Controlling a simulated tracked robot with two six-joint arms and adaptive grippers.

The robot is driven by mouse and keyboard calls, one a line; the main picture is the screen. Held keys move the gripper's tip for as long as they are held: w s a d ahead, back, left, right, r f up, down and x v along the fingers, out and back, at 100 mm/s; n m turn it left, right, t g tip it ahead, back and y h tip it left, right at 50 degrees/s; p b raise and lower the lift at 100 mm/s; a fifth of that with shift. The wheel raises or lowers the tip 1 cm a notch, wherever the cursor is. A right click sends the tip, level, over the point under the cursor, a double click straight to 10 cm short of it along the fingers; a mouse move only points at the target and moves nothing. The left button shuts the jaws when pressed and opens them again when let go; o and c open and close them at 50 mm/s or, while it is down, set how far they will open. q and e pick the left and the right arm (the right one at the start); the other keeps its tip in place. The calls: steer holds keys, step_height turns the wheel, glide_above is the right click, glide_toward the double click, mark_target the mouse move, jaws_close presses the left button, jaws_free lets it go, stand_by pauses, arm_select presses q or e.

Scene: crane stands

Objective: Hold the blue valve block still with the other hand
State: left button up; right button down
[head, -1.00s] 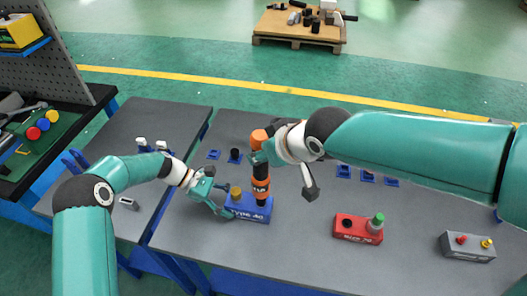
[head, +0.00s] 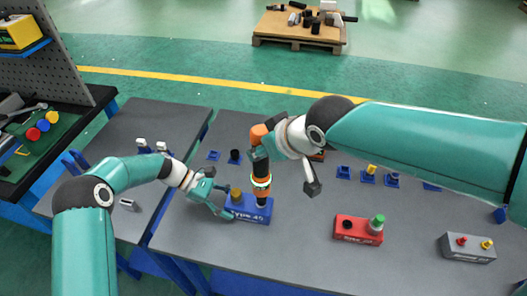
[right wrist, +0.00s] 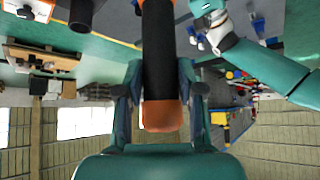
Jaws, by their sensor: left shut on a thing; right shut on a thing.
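The blue valve block (head: 252,215), with lettering on its front and a brownish-yellow knob (head: 236,193) on its left, sits near the front of the grey table. My left gripper (head: 226,207) is shut on its left end. My right gripper (head: 260,172) is shut around an upright orange and black tool (head: 259,134), whose lower end is at the right part of the block's top. In the right wrist view the tool (right wrist: 158,60) runs between the fingers. Whether its tip touches the block's fitting is hidden.
A red block (head: 357,232) with a green cap and a grey box (head: 467,247) with red and yellow knobs stand to the right. Small blue holders (head: 343,172) line the back of the table (head: 300,240). The front middle is clear.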

mark_target(263, 133)
steer(key=shift+w+r, duration=0.1)
steer(key=shift+r, duration=1.75)
arm_select(q)
steer(key=o, duration=1.5)
steer(key=shift+c, duration=0.2)
steer(key=v, duration=1.2)
steer(key=shift+w+f, duration=0.1)
steer(key=shift+a, duration=0.1)
arm_select(e)
steer(key=shift+a, duration=0.1)
